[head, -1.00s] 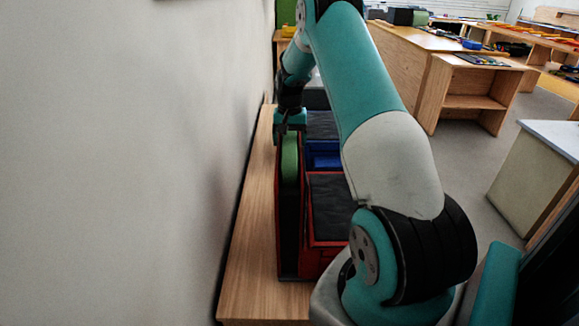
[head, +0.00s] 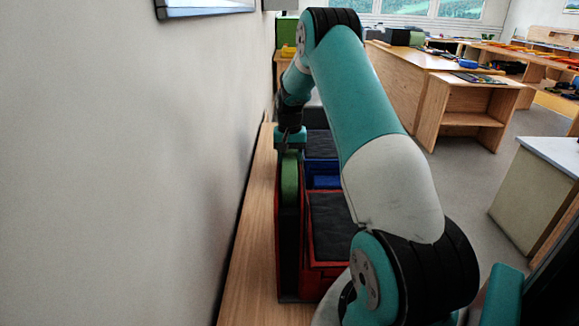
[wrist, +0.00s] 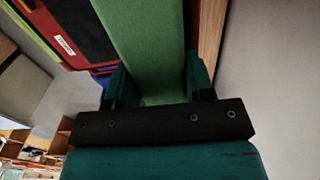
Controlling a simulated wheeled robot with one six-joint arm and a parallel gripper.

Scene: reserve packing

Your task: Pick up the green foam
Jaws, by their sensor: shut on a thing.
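The green foam (head: 290,178) is a long green strip standing at the left side of the red case, beside the wall. It also shows in the wrist view (wrist: 143,45), running up from between the fingers. My gripper (head: 290,140) is at the far end of the foam in the head view. In the wrist view my gripper (wrist: 152,88) has one finger on each side of the foam and is shut on it. From these views I cannot tell whether the foam is clear of its slot.
The red case (head: 327,278) has a dark pad (head: 328,225) and a blue bin (head: 322,180) to the right of the foam. It stands on a wooden bench (head: 252,215) close along a pale wall (head: 190,130). Open floor lies to the right.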

